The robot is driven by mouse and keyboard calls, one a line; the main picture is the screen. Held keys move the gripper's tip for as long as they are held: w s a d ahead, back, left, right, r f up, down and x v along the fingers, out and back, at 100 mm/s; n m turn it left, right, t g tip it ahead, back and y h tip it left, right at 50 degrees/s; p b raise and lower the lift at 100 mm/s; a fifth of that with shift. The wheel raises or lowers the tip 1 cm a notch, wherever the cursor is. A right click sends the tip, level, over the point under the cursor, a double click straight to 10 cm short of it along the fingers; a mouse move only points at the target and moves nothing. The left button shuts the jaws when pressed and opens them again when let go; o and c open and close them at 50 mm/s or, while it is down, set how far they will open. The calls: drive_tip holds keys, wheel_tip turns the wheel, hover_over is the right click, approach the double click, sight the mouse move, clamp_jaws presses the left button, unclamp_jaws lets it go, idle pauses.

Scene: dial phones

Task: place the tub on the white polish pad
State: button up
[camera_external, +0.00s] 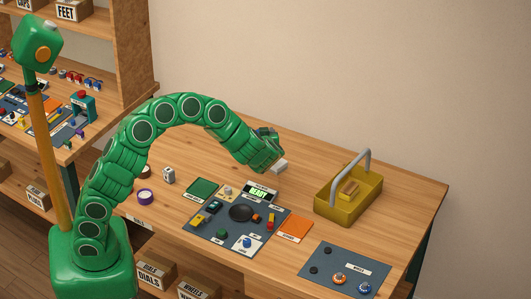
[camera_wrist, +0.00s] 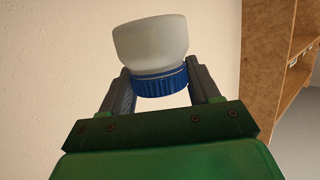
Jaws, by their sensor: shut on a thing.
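The tub (camera_wrist: 153,50) has a pale, cloudy white body and a ribbed blue cap. In the wrist view my gripper (camera_wrist: 160,92) is shut on the blue cap, one finger on each side, with the pale body beyond the fingertips.
The dark work mat (camera_external: 207,238) holds several small parts and a round black dish (camera_external: 241,212). Green (camera_external: 202,188) and orange (camera_external: 295,228) squares lie beside it. A yellow tote (camera_external: 340,207) with a tall grey handle stands at right. Table space behind the tote is bare.

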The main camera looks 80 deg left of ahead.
drive_tip(key=shift+w+a+f, duration=0.5)
drive_tip(key=shift+w+f, duration=0.55)
drive_tip(key=shift+f, duration=0.1)
drive_tip(key=shift+w+a+f, duration=0.45)
drive_tip(key=shift+w+f, duration=0.55)
drive_tip(key=shift+f, duration=0.15)
drive_tip(key=shift+w+a+f, duration=0.5)
drive_tip(key=shift+w+f, duration=0.55)
drive_tip(key=shift+f, duration=1.55)
drive_tip(key=shift+f, duration=0.15)
drive_tip(key=o, duration=1.1)
drive_tip(key=shift+r, duration=0.2)
drive_tip(key=v, duration=1.2)
